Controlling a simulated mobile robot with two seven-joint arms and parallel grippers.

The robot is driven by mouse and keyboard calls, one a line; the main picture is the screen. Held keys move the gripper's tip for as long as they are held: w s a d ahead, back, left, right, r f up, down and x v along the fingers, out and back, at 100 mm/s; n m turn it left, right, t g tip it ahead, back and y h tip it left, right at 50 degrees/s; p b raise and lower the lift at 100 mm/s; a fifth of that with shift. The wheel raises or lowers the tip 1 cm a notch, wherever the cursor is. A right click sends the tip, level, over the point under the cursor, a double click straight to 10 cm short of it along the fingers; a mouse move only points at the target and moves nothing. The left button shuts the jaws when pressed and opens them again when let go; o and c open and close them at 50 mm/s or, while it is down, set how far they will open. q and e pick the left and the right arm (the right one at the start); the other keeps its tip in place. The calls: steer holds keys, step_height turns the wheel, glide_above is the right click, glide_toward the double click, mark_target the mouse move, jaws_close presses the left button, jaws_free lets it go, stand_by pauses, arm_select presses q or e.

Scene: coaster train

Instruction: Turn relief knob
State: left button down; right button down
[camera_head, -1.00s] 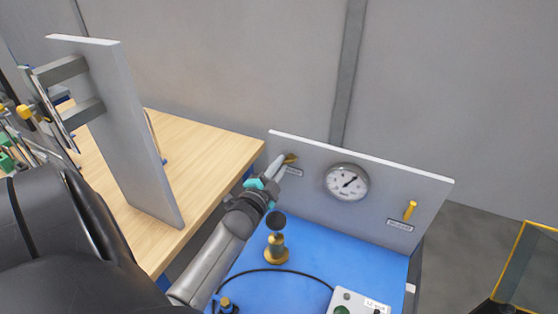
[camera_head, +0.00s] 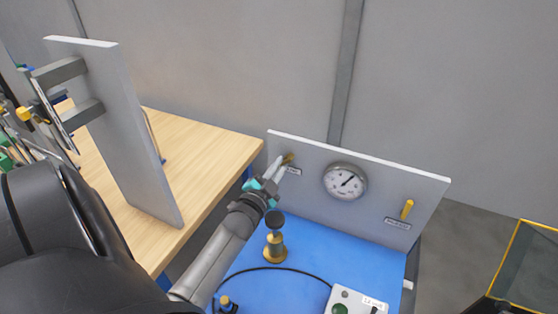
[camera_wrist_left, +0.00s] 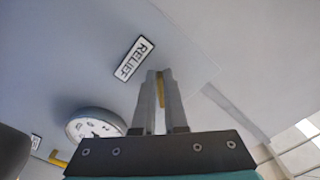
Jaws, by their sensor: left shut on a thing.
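The relief knob (camera_head: 289,158) is a small brass-yellow lever at the left of the upright grey panel (camera_head: 320,203). In the left wrist view the knob (camera_wrist_left: 161,90) shows as a yellow strip between the two fingers, beside the RELIEF label (camera_wrist_left: 134,59). My left gripper (camera_head: 282,162) reaches up to the panel from the front left and is shut on the knob. The fingers hide part of the knob and of its label in the head view. My right gripper is not in view.
A round gauge (camera_head: 345,182) and a second yellow lever (camera_head: 407,209) are on the panel to the right. A brass fitting with a black knob (camera_head: 275,224) stands on the blue bench top (camera_head: 340,251) close to my left wrist. A control box (camera_head: 354,301) is in front.

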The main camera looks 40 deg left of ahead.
arm_select(q)
steer(key=c, duration=1)
jaws_free()
steer(key=shift+o, duration=0.2)
steer(key=shift+s, duration=0.1)
steer(key=b+v, duration=0.1)
steer(key=v, duration=1.4)
steer(key=shift+s+d, duration=0.1)
